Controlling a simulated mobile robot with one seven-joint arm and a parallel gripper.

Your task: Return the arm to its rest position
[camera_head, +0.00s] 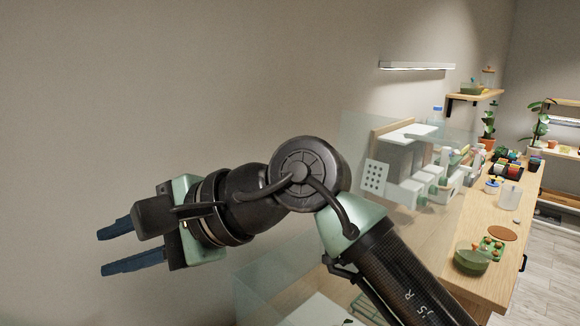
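My gripper (131,247) is at the left of the head view, in front of the bare wall. Its two dark blue fingers point left and stand apart with nothing between them. My arm (400,275) rises from the lower right and bends at a round black joint near the middle of the view, then runs left to the gripper. The gripper is well clear of the wooden bench. The arm hides part of the bench's near end.
The wooden bench (470,285) at the right carries a green bowl (471,258), a brown disc (502,233), a pale translucent container (509,196) and a black tray of small pots (507,168). A clear panel (360,135) and a wall shelf (475,97) stand behind. Pale floor shows at far right.

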